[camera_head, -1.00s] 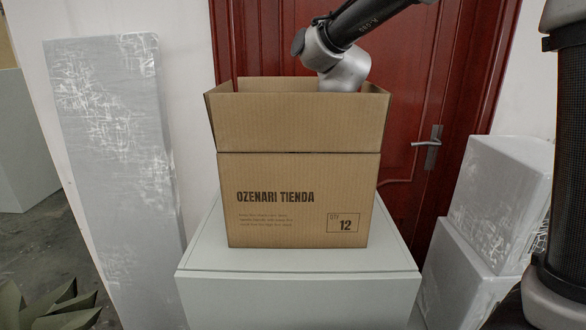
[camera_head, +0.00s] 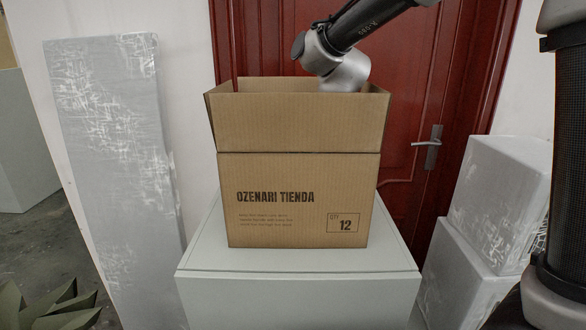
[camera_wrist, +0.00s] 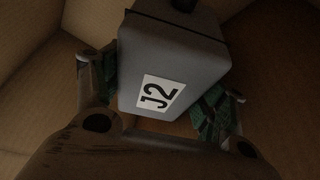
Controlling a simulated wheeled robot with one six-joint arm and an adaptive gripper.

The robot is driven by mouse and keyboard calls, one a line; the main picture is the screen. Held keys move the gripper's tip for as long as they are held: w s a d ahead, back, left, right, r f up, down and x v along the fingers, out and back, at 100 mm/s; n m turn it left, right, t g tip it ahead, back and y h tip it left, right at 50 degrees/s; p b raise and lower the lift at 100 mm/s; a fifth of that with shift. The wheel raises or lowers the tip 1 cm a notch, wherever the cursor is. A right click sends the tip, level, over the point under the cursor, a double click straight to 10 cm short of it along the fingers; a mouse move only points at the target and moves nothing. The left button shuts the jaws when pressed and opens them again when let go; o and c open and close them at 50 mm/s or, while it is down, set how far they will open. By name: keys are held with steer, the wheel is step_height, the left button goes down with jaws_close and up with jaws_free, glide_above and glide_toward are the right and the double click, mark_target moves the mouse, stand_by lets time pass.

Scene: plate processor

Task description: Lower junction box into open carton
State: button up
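The junction box (camera_wrist: 175,50) is a grey block with a white "J2" label, seen in the wrist view. My gripper (camera_wrist: 161,93) has a green-padded finger on each side of it, and both pads appear to touch it, so it looks shut on the box. The open carton (camera_head: 298,195) is brown cardboard printed "OZENARI TIENDA", with its flaps standing up. Cardboard walls surround the junction box in the wrist view. In the head view my gripper and the junction box are hidden behind the carton's front. I cannot tell whether the box touches the carton floor.
The carton stands on a pale grey cabinet (camera_head: 300,290). A red door (camera_head: 435,80) with a metal handle (camera_head: 428,148) is behind it. A tall wrapped panel (camera_head: 118,180) stands at left, and stacked wrapped blocks (camera_head: 490,200) stand at right. A green plant (camera_head: 60,305) is at lower left.

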steer(key=o, duration=0.4)
steer(key=shift+o, duration=0.2)
steer(key=shift+r, duration=0.1)
